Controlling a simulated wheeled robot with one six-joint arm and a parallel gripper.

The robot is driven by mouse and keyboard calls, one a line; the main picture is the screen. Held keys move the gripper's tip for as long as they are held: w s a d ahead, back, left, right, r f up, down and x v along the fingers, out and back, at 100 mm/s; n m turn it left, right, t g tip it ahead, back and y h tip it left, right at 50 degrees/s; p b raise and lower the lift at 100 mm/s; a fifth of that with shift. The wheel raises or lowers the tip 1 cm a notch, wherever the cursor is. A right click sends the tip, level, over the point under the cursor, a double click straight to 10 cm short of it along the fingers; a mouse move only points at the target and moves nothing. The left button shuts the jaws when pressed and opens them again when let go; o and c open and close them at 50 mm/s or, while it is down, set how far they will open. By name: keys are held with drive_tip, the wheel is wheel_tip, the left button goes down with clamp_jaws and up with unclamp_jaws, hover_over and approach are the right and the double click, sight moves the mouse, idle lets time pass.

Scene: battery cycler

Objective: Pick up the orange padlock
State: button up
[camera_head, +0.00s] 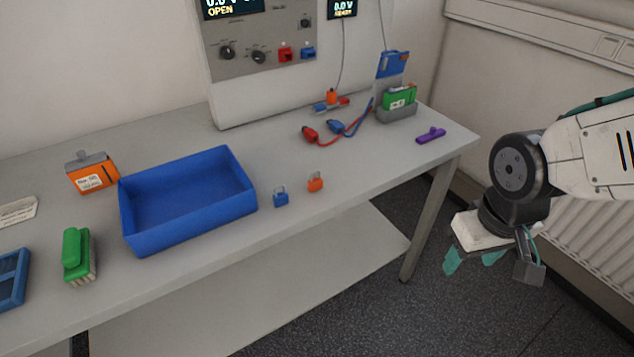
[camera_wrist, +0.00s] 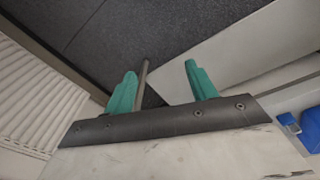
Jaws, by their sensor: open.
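The orange padlock (camera_head: 315,183) stands on the grey table near its front edge, just right of a blue padlock (camera_head: 280,198). My gripper (camera_head: 474,262) is off the table to the right, over the dark floor, well apart from the padlock. Its two teal fingers (camera_wrist: 158,88) are spread open with nothing between them in the wrist view. The blue padlock also shows at the right edge of the wrist view (camera_wrist: 289,123). I do not see the orange padlock in the wrist view.
A blue tray (camera_head: 190,240) stands left of the padlocks. Red and blue cable clips (camera_head: 311,134), a holder with a green block (camera_head: 400,98) and a purple piece (camera_head: 431,135) lie behind and to the right. An orange battery (camera_head: 92,172) and green brush (camera_head: 72,250) are left.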

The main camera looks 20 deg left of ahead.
drive_tip(key=w+a+f+n+t+y, duration=0.1)
drive_tip(key=w+a+f+n+t, duration=0.1)
drive_tip(key=w+a+f, duration=0.35)
drive_tip(key=n+t+y, duration=0.2)
drive_tip(key=t+y, duration=0.4)
drive_tip(key=y, duration=0.3)
approach(317, 182)
drive_tip(key=w+f, duration=0.1)
drive_tip(key=x, duration=0.8)
drive_tip(key=shift+s+a+r, duration=0.1)
drive_tip(key=shift+s+a, duration=0.05)
drive_tip(key=shift+a, duration=0.25)
drive_tip(key=c, duration=1.1)
drive_tip(key=shift+c, duration=0.5)
drive_tip(key=shift+r, duration=0.15)
